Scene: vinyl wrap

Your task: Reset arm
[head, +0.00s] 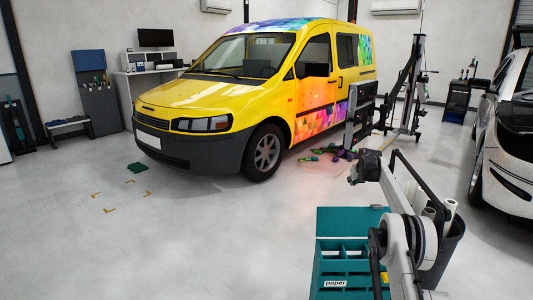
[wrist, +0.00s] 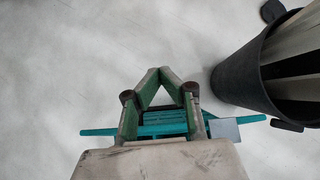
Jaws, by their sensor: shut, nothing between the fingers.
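My gripper (wrist: 163,72) is in the wrist view, with its two green fingers closed together at the tips and nothing between them. It is above the floor, with part of a teal rack or box (wrist: 100,131) showing below and behind the fingers. In the head view, my arm (head: 412,245) is in the right foreground beside the teal box (head: 348,219). I cannot make out the fingers clearly in the head view.
A dark bin (head: 450,247) holding rolls stands right of the box; it shows in the wrist view (wrist: 232,78). A yellow van (head: 215,92) with colourful wrap stands behind, a lift stand (head: 413,85) beside it. A white car (head: 508,150) is far right. The left foreground floor is clear.

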